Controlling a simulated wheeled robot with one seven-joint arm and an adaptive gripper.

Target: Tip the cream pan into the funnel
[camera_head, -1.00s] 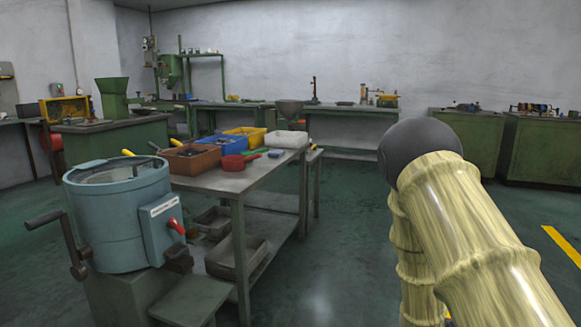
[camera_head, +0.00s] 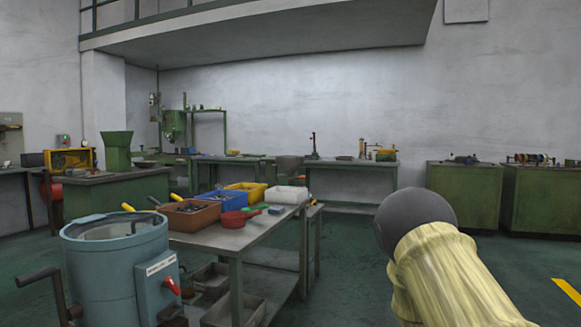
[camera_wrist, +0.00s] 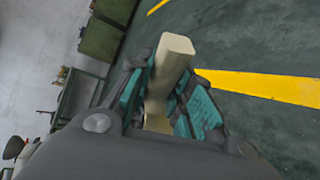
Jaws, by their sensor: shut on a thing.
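My gripper (camera_wrist: 160,102) shows in the wrist view, its teal-padded fingers shut around a cream, handle-like piece (camera_wrist: 174,52). This piece sticks out past the fingers; the bowl of a pan is not visible, so I cannot tell how it is tilted. In the head view my gripper is out of sight. A green hopper (camera_head: 117,151) stands on a green bench at the left. I cannot tell which is the funnel.
A work table (camera_head: 222,239) carries a brown bin (camera_head: 192,217), blue bin (camera_head: 224,203), yellow bin (camera_head: 248,190), white bin (camera_head: 286,195) and red pan (camera_head: 236,219). A blue drum machine (camera_head: 108,270) stands front left. Green cabinets (camera_head: 463,197) line the back right. Floor between is open.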

